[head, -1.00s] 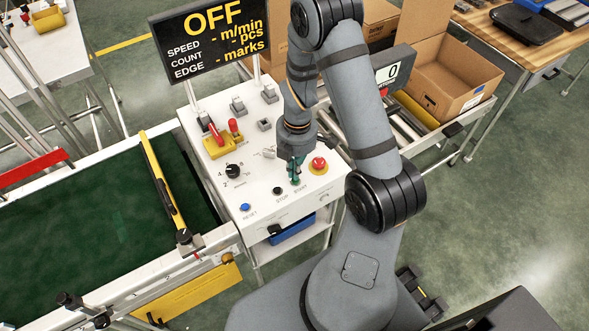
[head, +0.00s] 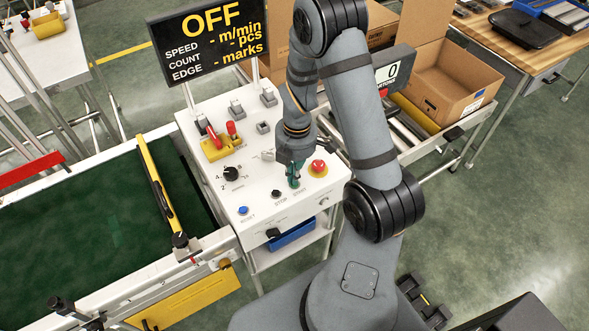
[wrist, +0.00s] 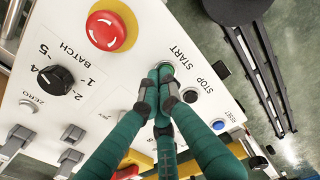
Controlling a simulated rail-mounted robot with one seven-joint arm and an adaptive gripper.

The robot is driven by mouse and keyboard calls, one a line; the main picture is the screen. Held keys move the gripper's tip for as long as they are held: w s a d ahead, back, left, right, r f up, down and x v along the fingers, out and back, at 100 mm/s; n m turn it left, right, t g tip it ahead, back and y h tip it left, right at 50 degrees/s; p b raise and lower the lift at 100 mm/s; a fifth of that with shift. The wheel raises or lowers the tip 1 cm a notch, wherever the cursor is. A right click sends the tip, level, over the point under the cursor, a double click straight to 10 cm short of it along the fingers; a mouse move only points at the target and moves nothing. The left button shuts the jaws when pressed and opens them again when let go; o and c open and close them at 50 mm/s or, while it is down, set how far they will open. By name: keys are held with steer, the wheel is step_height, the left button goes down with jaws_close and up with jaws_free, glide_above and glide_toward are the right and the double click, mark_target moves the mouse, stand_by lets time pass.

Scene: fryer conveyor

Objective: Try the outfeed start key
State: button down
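The white control panel (head: 205,175) stands beside the conveyor. My gripper (wrist: 163,74) has its green fingers drawn together, with nothing visible between them. The tips point down at the panel beside the printed START label, at or just above the start key. The key is mostly hidden by the fingertips, so I cannot tell whether it is touched or pressed. In the head view my gripper (head: 294,184) stands between the black stop button (head: 276,194) and the red emergency stop (head: 318,168). The display (head: 208,38) reads OFF, with dashes for speed, count and edge.
A yellow block with red levers (head: 219,145) stands farther back. The green conveyor belt (head: 80,220) is at the left; an open cardboard box (head: 440,85) is at the right.

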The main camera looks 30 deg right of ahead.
step_height(320, 180, up, 14)
steer(key=p, duration=0.3)
steer(key=shift+d, duration=0.3)
stand_by(0.5)
steer(key=s+b, duration=0.5)
steer(key=s, duration=2)
steer(key=shift+d, duration=0.2)
steer(key=shift+w, duration=0.1)
steer(key=w+p, duration=0.4)
steer(key=w, duration=1.3)
steer(key=shift+a, duration=0.15)
